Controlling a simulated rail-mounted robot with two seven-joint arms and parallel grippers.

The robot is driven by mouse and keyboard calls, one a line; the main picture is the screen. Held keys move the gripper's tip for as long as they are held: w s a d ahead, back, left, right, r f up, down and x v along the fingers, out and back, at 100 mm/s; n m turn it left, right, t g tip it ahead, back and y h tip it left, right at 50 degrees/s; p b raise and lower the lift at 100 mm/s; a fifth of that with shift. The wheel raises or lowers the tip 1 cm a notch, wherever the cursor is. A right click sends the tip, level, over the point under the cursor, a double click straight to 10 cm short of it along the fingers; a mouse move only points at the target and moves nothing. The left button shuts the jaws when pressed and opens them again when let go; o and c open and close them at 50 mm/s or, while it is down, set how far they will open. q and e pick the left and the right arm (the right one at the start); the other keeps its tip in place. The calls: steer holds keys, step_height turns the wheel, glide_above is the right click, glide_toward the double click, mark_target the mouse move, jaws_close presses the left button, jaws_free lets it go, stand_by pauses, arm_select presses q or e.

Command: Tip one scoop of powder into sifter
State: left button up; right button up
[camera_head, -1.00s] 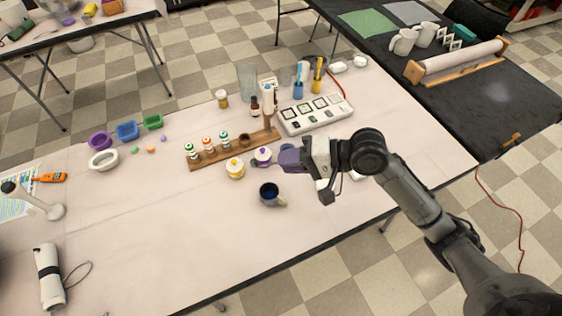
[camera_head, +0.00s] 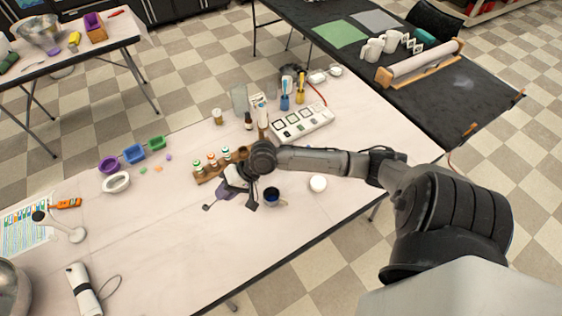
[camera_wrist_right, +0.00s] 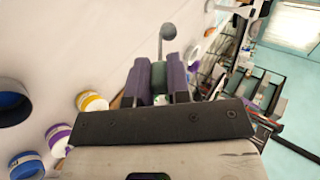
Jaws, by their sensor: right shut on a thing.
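My right gripper (camera_head: 229,191) is over the middle of the white table in the head view. In the right wrist view its purple fingers (camera_wrist_right: 160,82) are shut on the green handle of a scoop (camera_wrist_right: 168,33). The small round grey bowl of the scoop points away from the fingers and also shows in the head view (camera_head: 207,207). Whether it holds powder is too small to tell. Tubs with yellow (camera_wrist_right: 92,102), purple (camera_wrist_right: 58,138) and blue (camera_wrist_right: 25,165) rims stand near the gripper. I cannot pick out the sifter for certain. My left gripper is not in view.
A dark-blue-lined mug (camera_head: 271,196) stands just right of the gripper. A wooden rack (camera_head: 208,173) of small bottles stands behind it. A white oval dish (camera_head: 116,182) and coloured trays (camera_head: 134,154) are at left.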

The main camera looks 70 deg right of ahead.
steer(key=s+d+f+g+h+p, duration=0.1)
steer(key=s+d+f+h+p, duration=0.15)
steer(key=s+d+p, duration=0.45)
steer(key=s+d+f+g+h+p, duration=0.1)
steer(key=s+d+f+p, duration=0.3)
steer(key=d, duration=0.5)
arm_select(q)
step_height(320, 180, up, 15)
steer(key=p, duration=0.2)
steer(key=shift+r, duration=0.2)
arm_select(e)
steer(key=a+r+g+h, duration=0.1)
steer(key=w+a+r+g+h, duration=0.1)
steer(key=g, duration=0.1)
steer(key=w+a+r+g+h, duration=0.1)
steer(key=h, duration=0.1)
steer(key=shift+m+g, duration=0.3)
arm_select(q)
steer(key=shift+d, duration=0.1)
